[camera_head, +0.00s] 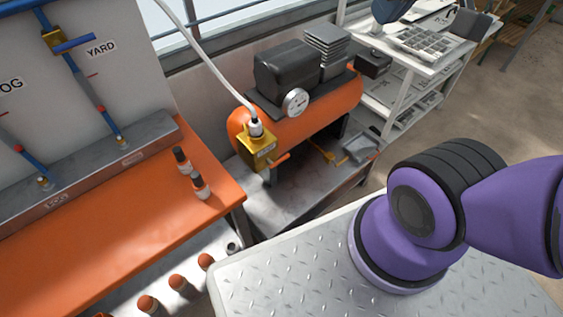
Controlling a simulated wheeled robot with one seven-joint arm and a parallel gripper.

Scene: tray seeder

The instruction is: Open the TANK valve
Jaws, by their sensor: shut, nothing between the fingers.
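No label reading TANK is legible in the head view. An orange compressor tank (240,122) lies at the upper middle, with a round gauge (295,102) on it. A yellow block (256,148) is at its near end, with a pale hose (213,59) running into its top. An orange lever (274,162) sticks out to the right of this block; I cannot tell its exact setting. My gripper is out of view; only my purple arm shows at the right.
A panel at the left carries blue pipes and a yellow valve (53,40) with a blue handle, by a YARD label (101,48). A tray seeder stands at the back right. Bare floor lies at the far right.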

